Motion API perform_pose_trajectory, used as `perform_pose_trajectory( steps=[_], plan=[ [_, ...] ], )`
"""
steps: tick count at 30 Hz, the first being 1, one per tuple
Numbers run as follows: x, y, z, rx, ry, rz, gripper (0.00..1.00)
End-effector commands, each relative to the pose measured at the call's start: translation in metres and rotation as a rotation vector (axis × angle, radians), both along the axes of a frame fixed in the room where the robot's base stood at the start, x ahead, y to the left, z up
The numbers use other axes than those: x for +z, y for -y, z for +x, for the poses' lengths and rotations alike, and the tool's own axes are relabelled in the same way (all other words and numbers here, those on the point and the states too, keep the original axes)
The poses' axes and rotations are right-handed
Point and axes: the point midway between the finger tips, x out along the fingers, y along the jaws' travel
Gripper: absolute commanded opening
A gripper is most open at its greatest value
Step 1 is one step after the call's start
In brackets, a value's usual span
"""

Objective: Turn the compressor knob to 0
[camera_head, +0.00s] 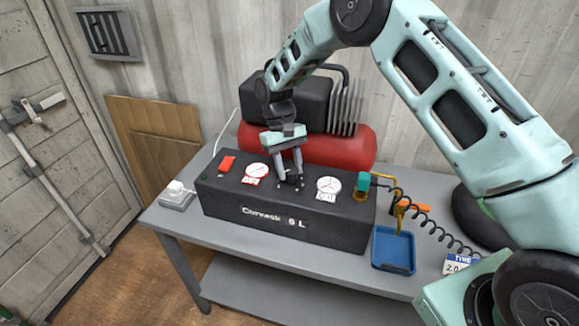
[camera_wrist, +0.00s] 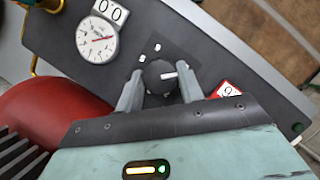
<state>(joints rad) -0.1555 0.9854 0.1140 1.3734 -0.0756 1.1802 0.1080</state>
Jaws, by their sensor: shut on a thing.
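The compressor's black control panel (camera_head: 225,203) faces up on the front of the machine, marked "Corvack 6 L". The black round knob (camera_wrist: 160,76) sits between two gauges, with a white pointer line and small white marks around it. In the wrist view the pointer points to the right in the picture; I cannot read the marks. My gripper (camera_head: 290,181) reaches down onto the panel. In the wrist view its two fingers (camera_wrist: 160,88) are shut on the knob, one on each side. In the head view the fingers mostly hide the knob.
The red tank (camera_head: 345,146) stands behind the panel. A blue tray (camera_head: 393,250) and coiled hose (camera_head: 440,230) lie right on the grey table (camera_head: 300,255).

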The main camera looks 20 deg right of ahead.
Motion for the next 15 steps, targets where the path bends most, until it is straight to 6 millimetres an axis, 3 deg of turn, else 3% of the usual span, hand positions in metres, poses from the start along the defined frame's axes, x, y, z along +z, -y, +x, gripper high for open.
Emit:
perform_pose_trajectory(
  steps=[6, 7, 9, 15],
  plan=[
    [0.0009, 0.0001, 0.001, 0.001, 0.003, 0.0, 0.15],
    [0.0009, 0.0001, 0.001, 0.001, 0.003, 0.0, 0.4],
    [0.0009, 0.0001, 0.0008, 0.001, 0.003, 0.0, 0.59],
    [0.0004, 0.0, 0.0004, 0.0, 0.001, 0.0, 0.59]
  ],
)
